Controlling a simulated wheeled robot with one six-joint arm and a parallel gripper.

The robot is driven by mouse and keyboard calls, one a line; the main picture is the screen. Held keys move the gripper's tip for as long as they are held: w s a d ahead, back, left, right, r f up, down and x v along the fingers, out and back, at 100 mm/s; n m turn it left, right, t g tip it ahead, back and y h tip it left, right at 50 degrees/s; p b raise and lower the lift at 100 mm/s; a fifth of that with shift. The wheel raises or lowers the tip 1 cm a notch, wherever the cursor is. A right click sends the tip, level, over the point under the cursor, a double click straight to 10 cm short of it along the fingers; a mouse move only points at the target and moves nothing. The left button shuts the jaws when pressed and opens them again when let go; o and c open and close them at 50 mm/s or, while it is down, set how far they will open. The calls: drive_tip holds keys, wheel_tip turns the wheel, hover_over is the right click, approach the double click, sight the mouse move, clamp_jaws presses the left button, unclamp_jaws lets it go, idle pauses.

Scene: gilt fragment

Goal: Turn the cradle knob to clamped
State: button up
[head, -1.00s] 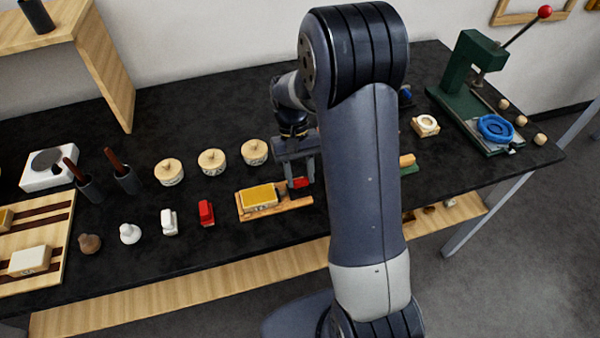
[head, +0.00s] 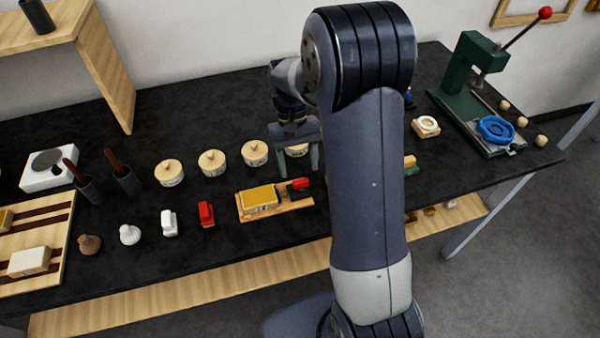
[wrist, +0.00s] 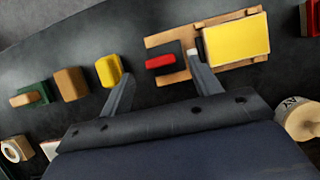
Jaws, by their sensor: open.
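The wooden cradle (head: 244,214) lies on the black bench with a yellow-topped block (head: 261,197) in it. The red cradle knob (head: 299,184) is at its right end, a short bar beside a dark part. In the wrist view the knob (wrist: 160,62) lies along the picture's width, beside the cradle's wooden frame (wrist: 165,40). My gripper (head: 297,172) is open and empty, just above and behind the knob. In the wrist view my gripper's fingertips (wrist: 162,66) lie either side of the knob, apart from it. No clamped marking is readable.
Lidded round pots (head: 212,162) stand behind the cradle. A red block (head: 206,213) and a white one (head: 169,222) stand to its left. In the wrist view, yellow (wrist: 108,70), brown (wrist: 70,83) and green (wrist: 35,92) pieces lie left of the knob. A green press (head: 470,85) stands far right.

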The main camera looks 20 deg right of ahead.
sight(301, 180)
drive_tip(key=v, duration=0.7)
drive_tip(key=shift+w, duration=0.1)
drive_tip(key=x, duration=1)
drive_tip(key=shift+s+f, duration=0.25)
drive_tip(key=shift+f, duration=0.05)
drive_tip(key=shift+m, duration=0.3)
drive_tip(key=shift+w+r, duration=0.1)
